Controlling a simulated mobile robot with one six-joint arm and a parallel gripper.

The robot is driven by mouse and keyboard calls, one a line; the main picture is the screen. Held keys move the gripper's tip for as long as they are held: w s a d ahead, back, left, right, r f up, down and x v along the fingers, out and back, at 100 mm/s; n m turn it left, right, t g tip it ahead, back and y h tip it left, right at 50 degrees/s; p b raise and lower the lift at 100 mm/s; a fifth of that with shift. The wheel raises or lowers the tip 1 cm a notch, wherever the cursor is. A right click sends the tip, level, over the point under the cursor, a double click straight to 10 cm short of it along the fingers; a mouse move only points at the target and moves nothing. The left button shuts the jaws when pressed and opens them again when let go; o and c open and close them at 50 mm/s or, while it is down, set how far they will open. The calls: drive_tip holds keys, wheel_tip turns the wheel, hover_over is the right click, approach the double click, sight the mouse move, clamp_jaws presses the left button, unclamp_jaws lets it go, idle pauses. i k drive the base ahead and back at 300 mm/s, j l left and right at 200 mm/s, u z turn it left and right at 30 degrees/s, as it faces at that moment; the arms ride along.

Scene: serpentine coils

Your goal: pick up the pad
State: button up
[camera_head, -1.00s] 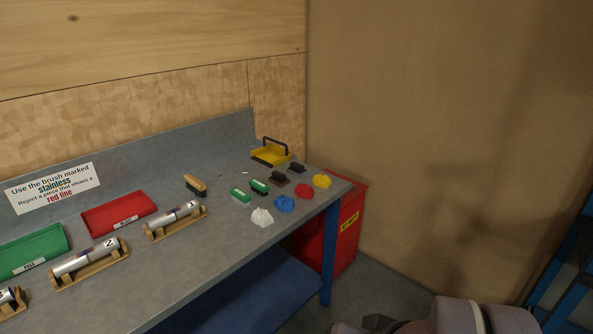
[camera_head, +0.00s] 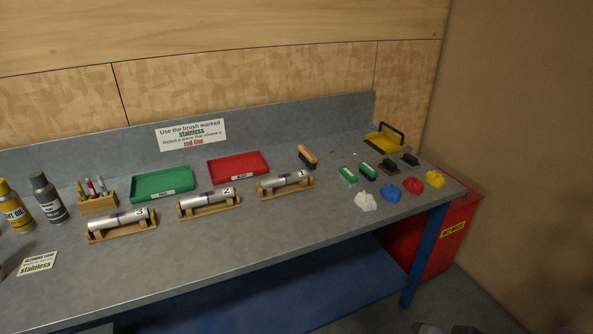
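Several small block-shaped items that may be pads lie at the right end of the grey workbench (camera_head: 300,228). A green block (camera_head: 347,174) with a pale mark lies left of a second green block (camera_head: 368,171). A dark brown block (camera_head: 390,168) and a black block (camera_head: 409,160) lie to their right. I cannot tell which of these is the pad. My gripper is not in view.
Crumpled white (camera_head: 365,202), blue (camera_head: 390,193), red (camera_head: 413,186) and yellow (camera_head: 435,178) cloths lie near the front edge. A yellow handled tray (camera_head: 384,143), wooden brush (camera_head: 307,156), red tray (camera_head: 238,168), green tray (camera_head: 163,183) and cradled cylinders (camera_head: 207,199) share the bench. A red bin (camera_head: 457,237) stands right.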

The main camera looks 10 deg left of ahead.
sight(409, 161)
drive_tip(key=j+u, duration=0.1)
drive_tip(key=u, duration=0.3)
drive_tip(key=j+u, duration=0.1)
drive_tip(key=u, duration=0.3)
drive_tip(key=j+u, duration=0.1)
drive_tip(key=u, duration=0.3)
drive_tip(key=z, duration=1)
drive_tip(key=i+l+u, duration=0.2)
drive_tip(key=i+l, duration=0.15)
drive_tip(key=i+l+u, duration=0.2)
drive_tip(key=l, duration=0.25)
drive_tip(key=i+l+u, duration=0.15)
drive_tip(key=i+l, duration=0.25)
drive_tip(key=i+l+u, duration=0.2)
drive_tip(key=l, duration=0.4)
drive_tip(key=i+l+u, duration=0.2)
drive_tip(key=l, duration=0.3)
drive_tip(key=i+l+u, duration=0.2)
drive_tip(key=l, duration=0.4)
drive_tip(key=i+l+u, duration=0.2)
drive_tip(key=l, duration=0.4)
drive_tip(key=l+u, duration=0.15)
drive_tip(key=l, duration=0.45)
drive_tip(key=i, duration=0.05)
